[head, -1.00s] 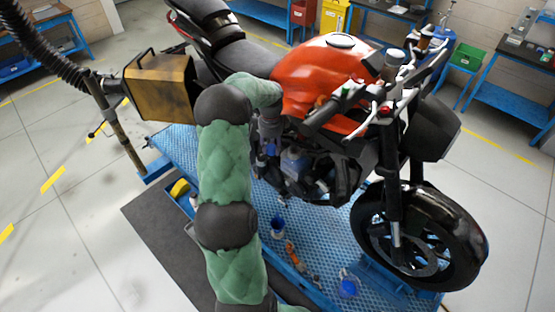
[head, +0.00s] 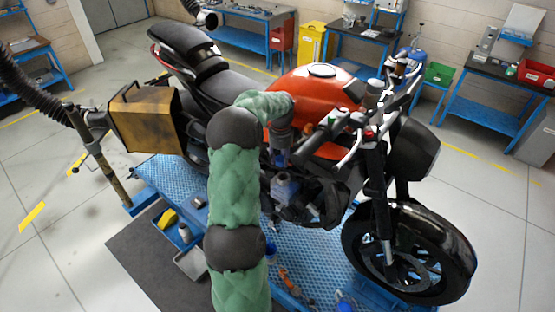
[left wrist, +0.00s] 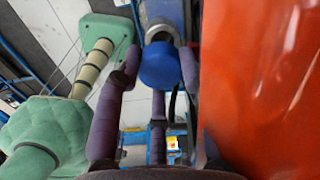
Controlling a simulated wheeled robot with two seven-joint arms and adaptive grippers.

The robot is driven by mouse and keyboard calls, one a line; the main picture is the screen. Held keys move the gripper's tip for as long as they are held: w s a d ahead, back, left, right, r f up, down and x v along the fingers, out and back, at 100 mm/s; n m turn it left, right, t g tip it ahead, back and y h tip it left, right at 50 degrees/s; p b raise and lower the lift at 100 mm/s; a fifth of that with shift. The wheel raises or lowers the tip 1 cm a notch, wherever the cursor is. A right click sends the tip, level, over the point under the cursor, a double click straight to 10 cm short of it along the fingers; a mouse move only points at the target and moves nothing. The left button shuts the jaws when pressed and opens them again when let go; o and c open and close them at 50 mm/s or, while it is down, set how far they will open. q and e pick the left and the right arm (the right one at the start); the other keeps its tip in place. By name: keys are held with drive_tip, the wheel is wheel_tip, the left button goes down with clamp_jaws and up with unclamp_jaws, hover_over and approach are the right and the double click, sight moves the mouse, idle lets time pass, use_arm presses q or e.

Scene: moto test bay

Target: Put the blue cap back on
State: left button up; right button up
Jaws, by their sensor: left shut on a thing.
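The blue cap (left wrist: 160,66) is between the fingers of my left gripper (left wrist: 160,75) in the left wrist view, and the gripper is shut on it. A metal ring (left wrist: 158,31) shows just beyond the cap; I cannot tell whether they touch. In the head view my left gripper (head: 281,150) points down beside the motorcycle (head: 318,97), below its orange tank. The cap is too small and covered there to make out clearly. My right gripper is not in view.
The orange tank (left wrist: 262,80) stands close on the right side in the left wrist view. The motorcycle stands on a blue lift platform (head: 315,255) with small items on it. A yellow-brown box (head: 145,122) on a stand is at the left. Workbenches line the back.

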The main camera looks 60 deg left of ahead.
sight(285, 172)
use_arm(q)
drive_tip(key=f, duration=0.1)
drive_tip(key=d+f, duration=0.1)
drive_tip(key=f, duration=0.1)
drive_tip(key=shift+d+b, duration=0.25)
drive_tip(key=shift+b, duration=0.1)
drive_tip(key=shift+w+f+b, duration=0.1)
drive_tip(key=shift+f+b, duration=0.45)
drive_tip(key=shift+f, duration=0.35)
drive_tip(key=shift+w+d+f+b, duration=0.3)
drive_tip(key=shift+w+f+b, duration=0.05)
drive_tip(key=shift+f, duration=0.05)
drive_tip(key=shift+s+f, duration=0.1)
drive_tip(key=shift+f, duration=0.35)
drive_tip(key=shift+a+f+b, duration=0.15)
drive_tip(key=shift+f+b, duration=0.1)
drive_tip(key=shift+b, duration=0.05)
drive_tip(key=shift+a+r, duration=0.1)
drive_tip(key=shift+r, duration=0.05)
drive_tip(key=shift+a+r, duration=0.15)
drive_tip(key=shift+r, duration=0.3)
drive_tip(key=shift+f, duration=0.4)
idle(0.6)
